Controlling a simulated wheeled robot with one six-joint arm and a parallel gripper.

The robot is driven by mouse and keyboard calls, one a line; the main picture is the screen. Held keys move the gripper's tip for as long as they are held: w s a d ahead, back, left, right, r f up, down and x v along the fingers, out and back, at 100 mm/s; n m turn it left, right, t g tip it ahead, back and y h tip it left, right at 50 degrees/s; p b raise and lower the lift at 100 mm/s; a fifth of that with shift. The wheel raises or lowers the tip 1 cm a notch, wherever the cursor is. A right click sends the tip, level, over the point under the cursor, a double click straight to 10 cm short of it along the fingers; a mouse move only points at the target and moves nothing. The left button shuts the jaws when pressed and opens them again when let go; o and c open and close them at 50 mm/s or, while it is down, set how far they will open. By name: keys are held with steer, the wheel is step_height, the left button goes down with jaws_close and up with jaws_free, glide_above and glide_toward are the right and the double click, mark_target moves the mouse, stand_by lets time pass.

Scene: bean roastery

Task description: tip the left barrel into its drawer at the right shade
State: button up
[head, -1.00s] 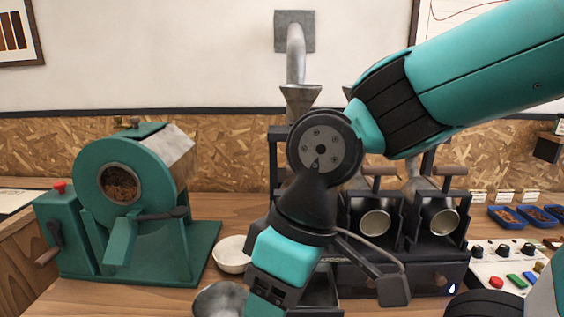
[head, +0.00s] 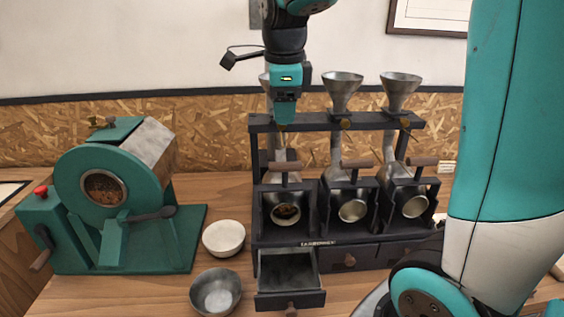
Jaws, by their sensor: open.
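The left barrel (head: 287,211) is a small metal drum in the dark three-bay rack (head: 326,243), its round mouth facing front with brown beans inside. Its wooden handle (head: 284,166) is above it. The drawer (head: 290,298) below the left barrel is pulled out and looks empty. My gripper (head: 285,118) is open and hangs above the left barrel, in front of the left funnel, which it mostly hides. It appears clear of the handle. The shade of the beans is hard to judge.
The middle barrel (head: 352,210) and right barrel (head: 413,205) stand alongside under their funnels, with shut drawers below. A green roaster (head: 125,205) stands at the left. A white bowl (head: 223,238) and metal bowl (head: 216,292) sit left of the open drawer.

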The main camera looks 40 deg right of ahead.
mark_target(282, 163)
steer(key=f+p, duration=0.1)
steer(key=f, duration=0.4)
steer(key=w+d+f, duration=0.1)
steer(key=f, duration=0.4)
steer(key=w+f+p, duration=0.1)
steer(key=f, duration=0.4)
steer(key=shift+w+d+f+p, duration=0.25)
steer(key=shift+d+f+p, duration=0.05)
steer(key=shift+f, duration=0.1)
jaws_close()
